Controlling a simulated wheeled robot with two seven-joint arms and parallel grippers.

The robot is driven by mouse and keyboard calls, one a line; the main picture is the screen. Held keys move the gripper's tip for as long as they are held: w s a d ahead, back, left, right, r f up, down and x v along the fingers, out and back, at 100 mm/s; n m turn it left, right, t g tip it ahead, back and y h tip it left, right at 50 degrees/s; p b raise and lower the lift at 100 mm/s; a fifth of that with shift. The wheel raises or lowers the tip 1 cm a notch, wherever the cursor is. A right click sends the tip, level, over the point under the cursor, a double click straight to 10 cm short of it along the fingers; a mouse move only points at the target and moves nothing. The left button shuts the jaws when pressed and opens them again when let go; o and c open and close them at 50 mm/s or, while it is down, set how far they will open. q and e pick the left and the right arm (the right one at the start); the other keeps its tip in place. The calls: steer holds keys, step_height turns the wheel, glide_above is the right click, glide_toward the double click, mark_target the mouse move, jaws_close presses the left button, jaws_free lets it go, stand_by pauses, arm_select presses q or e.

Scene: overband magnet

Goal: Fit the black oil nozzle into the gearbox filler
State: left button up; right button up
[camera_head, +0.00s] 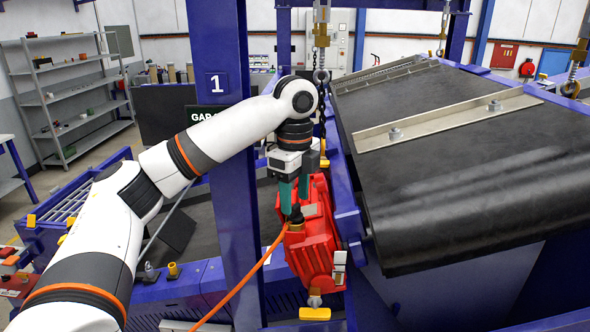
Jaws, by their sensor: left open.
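The red gearbox (318,250) hangs on the side of the blue frame in the middle of the view. The small black nozzle (296,214) stands roughly upright at the top of the gearbox, over a brass-coloured filler (297,227). I cannot tell how deep the nozzle sits in the filler. An orange hose (245,281) runs from beside the nozzle down to the lower left. My left gripper (293,203) points down with its teal fingers apart, just above the nozzle. Whether the fingertips touch it is unclear. My right gripper is not in view.
A blue post (222,150) marked 1 stands left of the gearbox. A wide black belt (470,165) on a blue frame fills the right side. A chain (322,115) hangs behind my gripper. Grey shelves (75,100) stand far left.

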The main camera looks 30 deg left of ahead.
mark_target(295, 205)
arm_select(q)
step_height(295, 205, up, 11)
steer(key=shift+f+p, duration=0.2)
steer(key=shift+p, duration=0.25)
steer(key=shift+f, duration=0.1)
stand_by(0.4)
